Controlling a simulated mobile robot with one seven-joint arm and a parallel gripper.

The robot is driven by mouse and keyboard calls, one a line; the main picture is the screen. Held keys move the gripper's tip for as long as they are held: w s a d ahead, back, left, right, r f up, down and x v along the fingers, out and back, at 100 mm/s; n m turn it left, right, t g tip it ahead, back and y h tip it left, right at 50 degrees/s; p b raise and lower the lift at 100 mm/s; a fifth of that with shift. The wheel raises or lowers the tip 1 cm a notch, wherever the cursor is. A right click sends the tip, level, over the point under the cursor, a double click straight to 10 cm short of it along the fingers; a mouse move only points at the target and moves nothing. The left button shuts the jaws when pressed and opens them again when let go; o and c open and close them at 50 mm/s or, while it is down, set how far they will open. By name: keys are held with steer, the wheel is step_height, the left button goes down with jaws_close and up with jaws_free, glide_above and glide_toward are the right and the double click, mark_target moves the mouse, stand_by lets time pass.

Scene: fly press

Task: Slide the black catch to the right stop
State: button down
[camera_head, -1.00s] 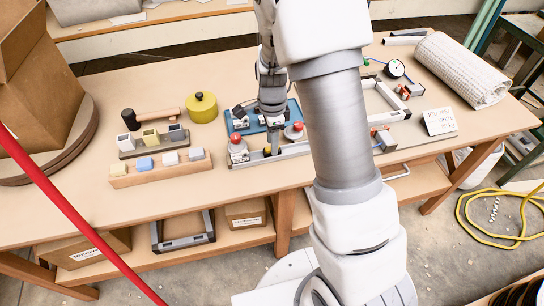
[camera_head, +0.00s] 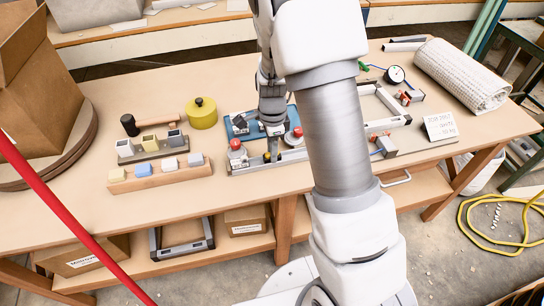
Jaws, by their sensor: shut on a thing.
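A metal rail (camera_head: 293,156) runs along the front of the fixture on the bench, with a red knob (camera_head: 235,144) at its left end and another red knob (camera_head: 297,132) further right. My gripper (camera_head: 273,155) points down at the rail between the two knobs. It is shut on the black catch, which is small and mostly hidden by the fingers. A small yellowish spot (camera_head: 267,156) shows beside the fingertips. My arm hides the part of the rail to the right, so I cannot see the right stop.
A blue plate (camera_head: 233,125) lies behind the rail. To the left stand a wooden block with coloured pieces (camera_head: 160,178), a yellow pot (camera_head: 203,112) and a black-headed mallet (camera_head: 130,125). A clamp block (camera_head: 386,147) and a card (camera_head: 441,126) stand right of my arm.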

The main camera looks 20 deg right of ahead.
steer(key=shift+d, duration=0.1)
steer(key=shift+s+d, duration=0.1)
steer(key=shift+d, duration=1)
steer(key=shift+d, duration=0.1)
steer(key=shift+d, duration=1.1)
steer(key=shift+d, duration=0.1)
steer(key=shift+d+b, duration=0.3)
steer(key=shift+d, duration=0.8)
steer(key=shift+d, duration=0.1)
